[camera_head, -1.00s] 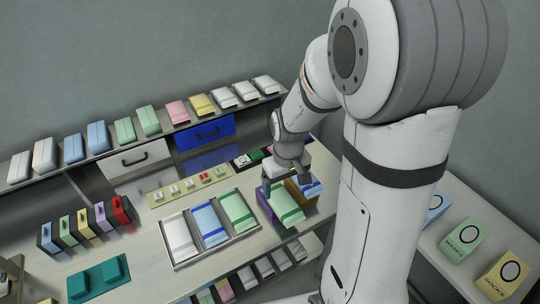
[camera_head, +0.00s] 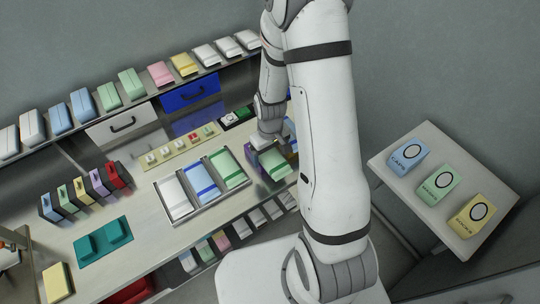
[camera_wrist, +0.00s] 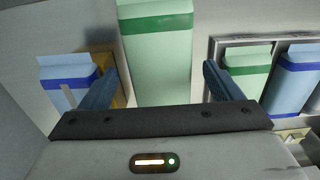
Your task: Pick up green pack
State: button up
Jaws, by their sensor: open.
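A light green pack with a darker green band lies in a purple holder at the right end of the bench in the head view (camera_head: 273,163). It also shows in the wrist view (camera_wrist: 158,58), where it lies between the two fingers in the picture. My gripper (camera_wrist: 159,72) is open, with a finger to each side of the pack; I cannot tell whether they touch it. In the head view my gripper (camera_head: 268,141) is just behind and above the pack. A second green pack (camera_head: 228,168) lies in the metal tray (camera_head: 206,203).
In the wrist view, a blue-banded pack (camera_wrist: 68,82) in an ochre holder is close left. The tray's blue pack (camera_wrist: 295,78) is at right. A side table (camera_head: 400,205) carries blue, green and yellow boxes. Coloured packs line the back shelf.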

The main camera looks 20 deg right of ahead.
jog(key=shift+f, duration=0.5)
jog(key=shift+c, duration=0.2)
jog(key=c, duration=1.1)
jog(key=shift+c, duration=0.2)
jog(key=shift+r, duration=0.15)
